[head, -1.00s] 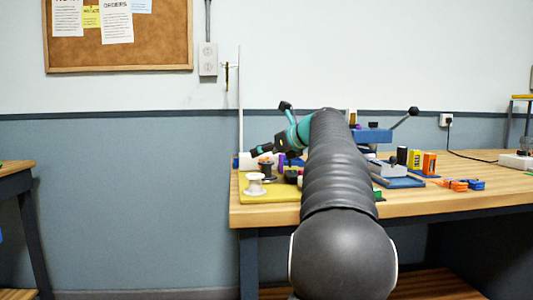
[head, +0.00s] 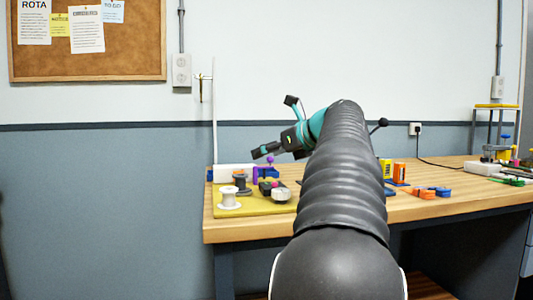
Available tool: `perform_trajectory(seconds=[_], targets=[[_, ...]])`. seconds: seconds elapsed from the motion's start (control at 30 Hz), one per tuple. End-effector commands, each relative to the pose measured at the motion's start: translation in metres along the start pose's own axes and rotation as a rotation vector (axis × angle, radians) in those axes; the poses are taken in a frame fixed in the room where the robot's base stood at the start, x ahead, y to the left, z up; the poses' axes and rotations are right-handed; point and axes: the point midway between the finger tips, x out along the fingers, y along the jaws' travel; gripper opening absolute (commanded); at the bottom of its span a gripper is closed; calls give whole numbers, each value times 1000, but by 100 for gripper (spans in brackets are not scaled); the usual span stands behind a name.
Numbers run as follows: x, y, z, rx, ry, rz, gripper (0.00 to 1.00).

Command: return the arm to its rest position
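My gripper (head: 258,154) is at the end of my dark sleeved arm, in the middle of the head view. It points left and a little down, above the back left part of the workbench (head: 450,203). Its fingers are small, dark and seen from the side, so I cannot tell whether they are open or shut. I see nothing clearly held in them. My arm hides the middle of the bench.
A yellow mat (head: 255,206) under the gripper bears a white spool (head: 229,198), a dark spool (head: 240,182) and a round tin (head: 281,193). Orange and blue straps (head: 432,192) lie right of my arm. The bench front at right is clear.

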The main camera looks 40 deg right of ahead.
Motion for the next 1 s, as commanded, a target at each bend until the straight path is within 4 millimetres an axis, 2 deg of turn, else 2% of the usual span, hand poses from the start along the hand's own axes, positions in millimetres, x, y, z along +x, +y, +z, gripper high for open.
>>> perform_trajectory(seconds=[0.37, 0.47, 0.5, 0.57, 0.67, 0.7, 0.83, 1.0], targets=[[0, 0, 0, 0, 0, 0, 72], [4, 8, -1, -29, 11, 6, 72], [8, 16, -3, -59, 24, 13, 72], [16, 36, -7, -134, 52, 29, 72], [33, 84, -23, -334, 120, 77, 72], [38, 106, -32, -432, 149, 101, 72], [49, 172, -67, -760, 233, 196, 72], [46, 250, -123, -1213, 301, 351, 72]])
